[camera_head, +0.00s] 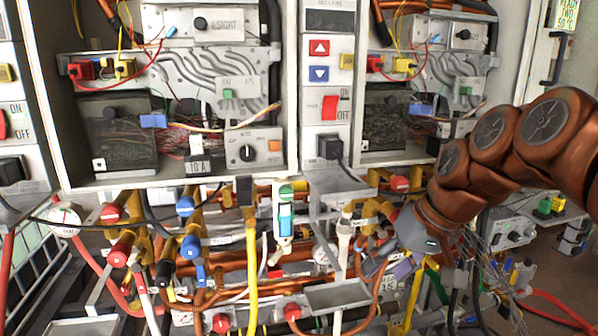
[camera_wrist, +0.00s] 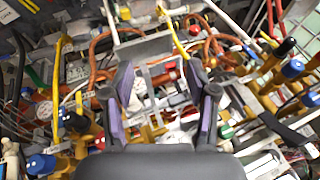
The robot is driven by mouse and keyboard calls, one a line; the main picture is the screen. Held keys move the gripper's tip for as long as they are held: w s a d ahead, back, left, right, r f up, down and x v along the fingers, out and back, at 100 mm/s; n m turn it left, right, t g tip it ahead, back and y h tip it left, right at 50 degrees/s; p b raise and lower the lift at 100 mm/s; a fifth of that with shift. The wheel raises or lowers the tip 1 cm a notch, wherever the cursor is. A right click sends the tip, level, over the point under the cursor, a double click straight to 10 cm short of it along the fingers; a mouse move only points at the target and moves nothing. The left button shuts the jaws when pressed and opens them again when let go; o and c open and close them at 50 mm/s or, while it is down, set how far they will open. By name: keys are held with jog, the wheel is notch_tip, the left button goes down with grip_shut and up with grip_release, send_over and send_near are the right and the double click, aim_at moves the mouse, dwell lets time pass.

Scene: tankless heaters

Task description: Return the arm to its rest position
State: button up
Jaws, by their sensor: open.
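My orange-brown arm (camera_head: 470,180) comes in from the right side of the head view and bends down to the left. My gripper (camera_head: 388,268) is at its end, in front of the pipes and valves below the open heater cabinets. In the wrist view my gripper (camera_wrist: 163,88) shows two dark fingers with purple inner pads, spread apart. Nothing is held between them. Pipes and a grey bracket (camera_wrist: 145,48) show behind the gap, and I cannot tell how far off they are.
Two open heater cabinets stand behind, with a control panel (camera_head: 328,88) between them. Below are copper pipes, a yellow hose (camera_head: 251,275), red and blue valve handles and a small metal tray (camera_head: 337,296). Thin loose wires hang near my wrist. The space there is crowded.

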jog(key=s+d+f+g+h+p, duration=0.1)
jog(key=s+f, duration=0.3)
jog(key=s, duration=0.4)
jog(key=s+f+m+g+h+p, duration=0.1)
jog(key=s+f+g+h, duration=0.1)
jog(key=s+f, duration=0.3)
jog(key=s+d+f+g+h+p, duration=0.1)
jog(key=s+f, duration=0.4)
jog(key=s, duration=0.6)
jog(key=shift+s+d+m+g, duration=0.3)
jog(key=shift+s+d+m, duration=0.05)
jog(key=shift+s+m, duration=0.05)
jog(key=shift+f, duration=0.1)
